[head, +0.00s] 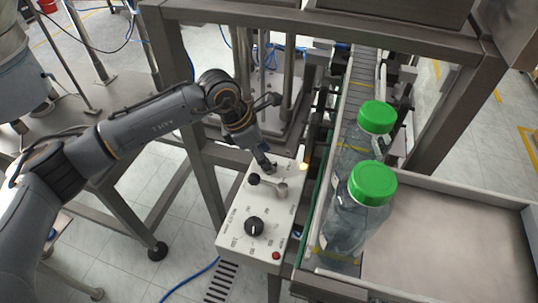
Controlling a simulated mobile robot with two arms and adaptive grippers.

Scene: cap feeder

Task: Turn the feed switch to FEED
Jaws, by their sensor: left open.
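A pale control box (231,243) stands at the centre beside the conveyor. On its top is a black rotary knob (254,226) with small labels around it, too small to read surely. Further back is a grey lever (281,190) with a black ball end (254,180). I cannot tell from the labels which control is the feed switch. My left gripper (268,167) reaches in from the upper left, pointing down over the back part of the box. It is open, just behind the lever, and hides part of the box there. My right gripper is not in view.
Two clear jars with green lids (373,183) stand on the conveyor (362,70), right of the box. A wide grey tray (455,240) lies further right. A red button (276,255) and a lit lamp (303,167) are on the box. Frame posts (200,165) stand close behind and left.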

